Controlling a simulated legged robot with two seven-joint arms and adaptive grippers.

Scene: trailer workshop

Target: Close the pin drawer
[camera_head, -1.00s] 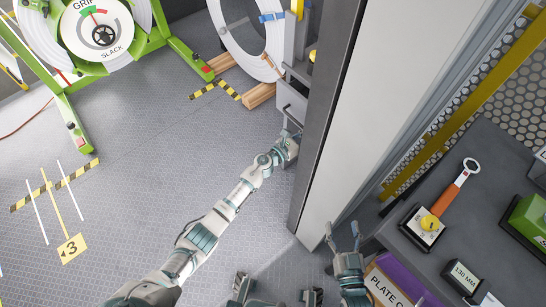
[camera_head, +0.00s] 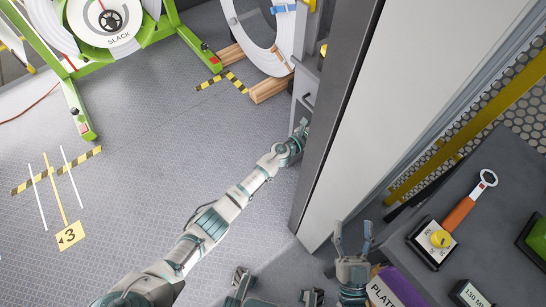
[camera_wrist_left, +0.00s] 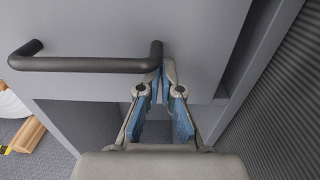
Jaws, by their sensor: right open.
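The pin drawer (camera_wrist_left: 100,25) shows as a grey front with a dark bar handle (camera_wrist_left: 80,64) in the left wrist view. In the head view its grey front (camera_head: 306,85) shows beside the tall cabinet's edge. My left gripper (camera_wrist_left: 163,78) has its fingertips together just below the handle's right end, at the drawer front. Whether they touch it I cannot tell. In the head view the left gripper (camera_head: 301,130) is partly hidden by the drawer and cabinet edge. My right gripper (camera_head: 353,232) is open and empty beside the workbench at lower right.
A tall cabinet panel (camera_head: 400,100) stands right of the drawer. A green reel stand (camera_head: 80,110) and wooden blocks (camera_head: 270,86) stand on the floor.

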